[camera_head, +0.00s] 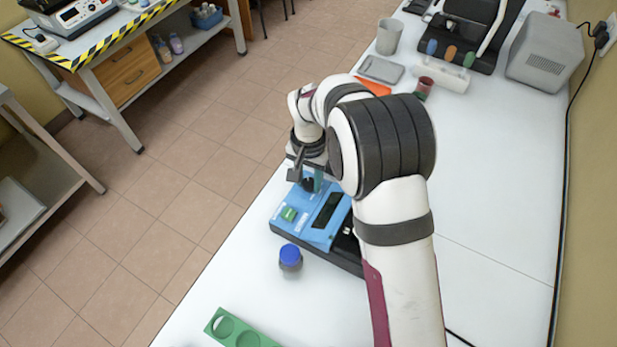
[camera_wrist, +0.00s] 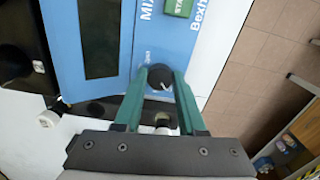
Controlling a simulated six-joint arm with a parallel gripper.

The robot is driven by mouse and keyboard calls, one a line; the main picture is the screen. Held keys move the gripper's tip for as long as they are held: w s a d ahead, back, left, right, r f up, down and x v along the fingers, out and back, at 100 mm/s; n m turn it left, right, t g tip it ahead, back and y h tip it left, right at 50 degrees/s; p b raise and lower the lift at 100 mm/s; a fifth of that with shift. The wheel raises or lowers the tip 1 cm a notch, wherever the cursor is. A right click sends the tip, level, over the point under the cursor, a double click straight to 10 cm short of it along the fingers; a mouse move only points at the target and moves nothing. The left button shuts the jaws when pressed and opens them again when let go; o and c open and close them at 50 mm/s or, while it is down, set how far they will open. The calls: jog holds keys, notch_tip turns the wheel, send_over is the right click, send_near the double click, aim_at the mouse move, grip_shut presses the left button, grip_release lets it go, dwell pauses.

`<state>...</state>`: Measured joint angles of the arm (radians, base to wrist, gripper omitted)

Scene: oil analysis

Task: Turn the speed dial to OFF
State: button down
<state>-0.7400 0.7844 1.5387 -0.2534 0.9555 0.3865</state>
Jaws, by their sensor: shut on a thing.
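The blue mixer (camera_head: 325,219) stands on the white bench, partly hidden behind my arm in the head view. Its black speed dial (camera_wrist: 160,77) shows in the wrist view between my fingertips, with a light pointer mark on it; I cannot read the setting. In the head view the dial (camera_head: 308,184) is a small dark shape under my gripper. My gripper (camera_wrist: 162,73) has its two green fingers shut on the dial, one on each side. The green START button (camera_wrist: 179,7) and a dark display window (camera_wrist: 99,38) are on the same blue panel.
A small jar with a blue cap (camera_head: 290,256) stands close beside the mixer. A green rack with round holes (camera_head: 240,330) lies at the front. A grey cup (camera_head: 389,36), a grey tray (camera_head: 381,70) and a grey box (camera_head: 545,52) are farther back. The bench's right side is clear.

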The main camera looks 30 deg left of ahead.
aim_at(309, 183)
jog(key=shift+n, duration=0.4)
jog(key=c, duration=0.5)
grip_release()
notch_tip(309, 183, up, 16)
jog(key=shift+f, duration=0.1)
